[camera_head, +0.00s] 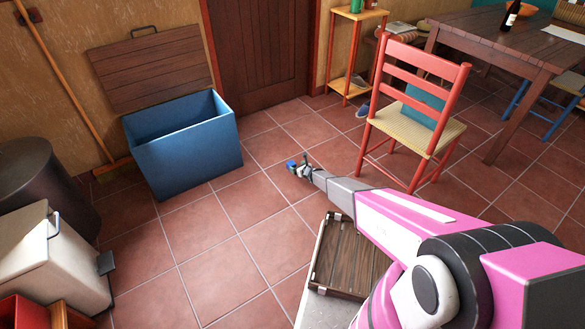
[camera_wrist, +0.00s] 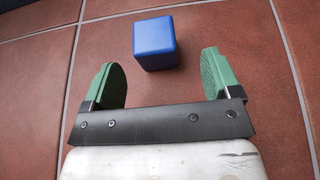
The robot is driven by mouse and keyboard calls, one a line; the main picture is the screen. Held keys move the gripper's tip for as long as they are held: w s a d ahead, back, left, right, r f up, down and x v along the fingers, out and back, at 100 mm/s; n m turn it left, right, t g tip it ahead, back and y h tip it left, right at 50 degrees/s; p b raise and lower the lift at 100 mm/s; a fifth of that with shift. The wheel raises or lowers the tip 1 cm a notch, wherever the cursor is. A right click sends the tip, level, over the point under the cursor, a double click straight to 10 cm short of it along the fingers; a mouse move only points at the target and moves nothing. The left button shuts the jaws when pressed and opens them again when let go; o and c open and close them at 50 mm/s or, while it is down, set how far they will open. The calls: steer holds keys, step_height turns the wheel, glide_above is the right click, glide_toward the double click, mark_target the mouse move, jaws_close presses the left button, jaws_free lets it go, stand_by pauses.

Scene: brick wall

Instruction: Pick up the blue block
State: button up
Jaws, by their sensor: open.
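The blue block (camera_wrist: 155,43) is a small cube on the red tiled floor. In the wrist view it lies just beyond the fingertips, roughly midway across the gap. My gripper (camera_wrist: 162,80) is open, with its two green finger pads spread apart and nothing between them. In the head view the blue block (camera_head: 291,165) shows as a small blue patch at the tip of my gripper (camera_head: 297,167), partly hidden by it. I cannot tell from the views how high the fingers are above the floor.
An open blue chest (camera_head: 185,155) stands to the left. A red chair (camera_head: 415,105) stands to the right, before a wooden table (camera_head: 480,30). A wooden crate (camera_head: 340,258) lies below my arm. A beige bin (camera_head: 50,265) is at far left. Tiles around the block are clear.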

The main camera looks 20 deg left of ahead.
mark_target(294, 166)
steer(key=x, duration=0.6)
steer(key=shift+a+f, duration=0.15)
steer(key=shift+a, duration=0.25)
steer(key=shift+s, duration=0.1)
steer(key=c, duration=1)
